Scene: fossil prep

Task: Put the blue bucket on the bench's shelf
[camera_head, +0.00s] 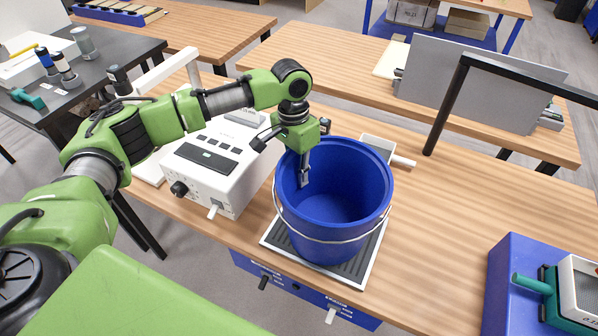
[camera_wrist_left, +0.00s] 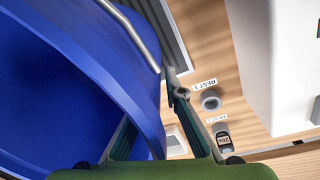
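The blue bucket (camera_head: 345,225) stands upright on a ridged dark mat with a pale frame (camera_head: 370,262) on the wooden bench (camera_head: 440,220). It looks empty, and its wire handle hangs down the near side. My left gripper (camera_head: 304,176) is at the bucket's left back rim, pointing down. In the left wrist view its fingers (camera_wrist_left: 150,100) straddle the bucket wall (camera_wrist_left: 105,75), one inside and one outside. A gap shows between the rim and the outer finger, so it looks open. My right gripper is out of view. I cannot make out which surface is the bench's shelf.
A white control box (camera_head: 215,165) with knobs stands close left of the bucket. A small pale tray (camera_head: 378,146) lies behind it. A black post (camera_head: 445,110) rises at the right, and a blue machine (camera_head: 510,285) stands front right. Bare wood lies between.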

